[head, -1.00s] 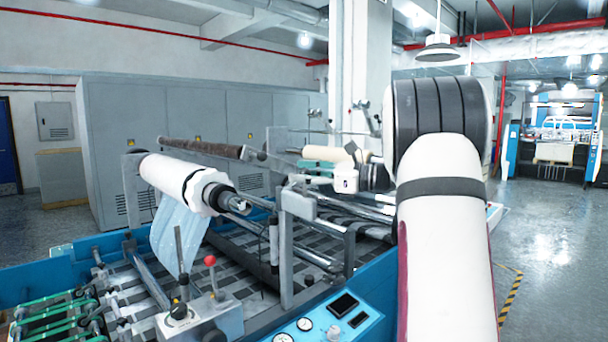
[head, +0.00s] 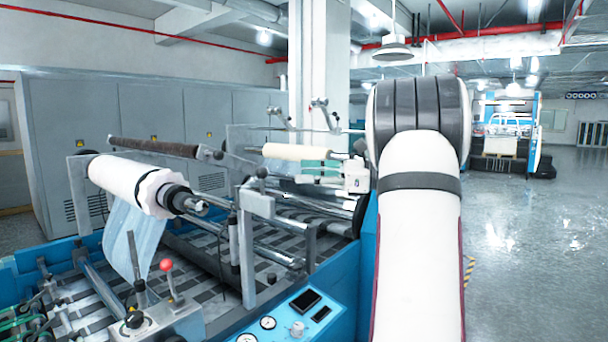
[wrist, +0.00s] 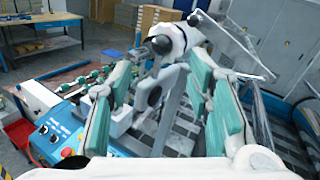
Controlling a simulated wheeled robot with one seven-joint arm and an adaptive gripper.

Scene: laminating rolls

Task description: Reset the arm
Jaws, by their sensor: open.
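My arm rises in front of the head camera, its white and black links covering the right of centre. My gripper (head: 318,172) shows beyond the arm, small and partly hidden, with green finger pads and a white body. In the wrist view my gripper (wrist: 160,68) has its two green-padded fingers spread wide. It is open, and no object appears held between the pads. The laminating machine (head: 345,310) lies below and beyond it. A white film roll (head: 130,178) sits on a shaft at the machine's left, with film hanging down; the roll also shows in the wrist view (wrist: 168,40).
A dark bar (head: 155,147) and a cream roll (head: 295,152) lie across the machine behind. A red-knobbed lever (head: 168,268) and a blue control panel (head: 300,318) stand at the front. Open floor (head: 520,270) lies to the right. A wooden table (wrist: 45,48) stands beyond.

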